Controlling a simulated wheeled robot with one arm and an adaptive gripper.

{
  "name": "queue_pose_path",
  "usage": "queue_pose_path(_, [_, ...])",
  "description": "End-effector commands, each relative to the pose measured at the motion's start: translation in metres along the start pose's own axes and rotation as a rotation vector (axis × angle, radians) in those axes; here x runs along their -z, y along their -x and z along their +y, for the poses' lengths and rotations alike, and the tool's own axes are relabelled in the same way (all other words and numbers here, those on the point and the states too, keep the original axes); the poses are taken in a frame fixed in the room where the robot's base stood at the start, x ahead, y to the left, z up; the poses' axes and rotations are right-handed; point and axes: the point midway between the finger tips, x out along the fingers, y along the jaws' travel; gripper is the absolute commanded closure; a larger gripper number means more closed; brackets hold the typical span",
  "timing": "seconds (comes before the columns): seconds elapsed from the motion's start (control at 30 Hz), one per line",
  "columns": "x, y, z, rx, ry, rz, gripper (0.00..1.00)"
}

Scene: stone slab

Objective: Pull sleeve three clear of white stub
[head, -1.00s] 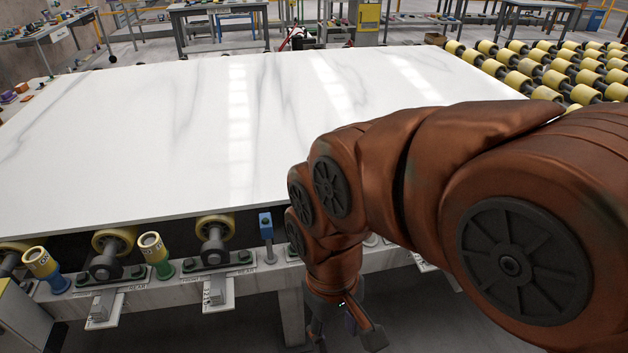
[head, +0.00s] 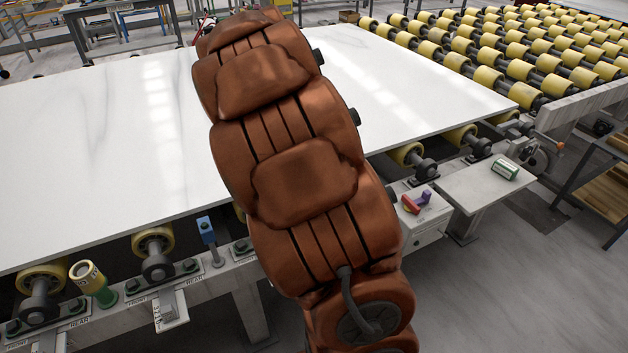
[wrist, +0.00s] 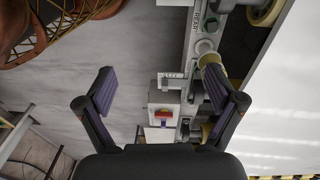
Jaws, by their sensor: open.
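A yellow sleeve (head: 86,274) sits on a green stub (head: 105,296) on the rail in the head view; I cannot read its marking there. In the wrist view, a pale yellow sleeve-like cylinder (wrist: 210,60) shows by the rail, close to the right finger; a pale round end (wrist: 205,46) is beside it. I cannot tell its number or whether that end is the white stub. My gripper (wrist: 158,88) is open, with nothing between its fingers. In the head view my arm hides it and part of the rail.
A white slab (head: 100,130) lies over yellow rollers (head: 155,242). A blue post (head: 207,232) stands on the rail. Open floor lies front right.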

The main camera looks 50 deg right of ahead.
Motion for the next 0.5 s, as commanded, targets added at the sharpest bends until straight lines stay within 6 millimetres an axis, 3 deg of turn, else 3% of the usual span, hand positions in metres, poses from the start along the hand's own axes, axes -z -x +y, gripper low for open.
queue_pose_path(0.3, [0.076,-0.054,-0.073,0.011,-0.563,-0.012,0.07])
queue_pose_path(0.5, [0.113,-0.093,-0.105,0.017,-0.863,-0.046,0.07])
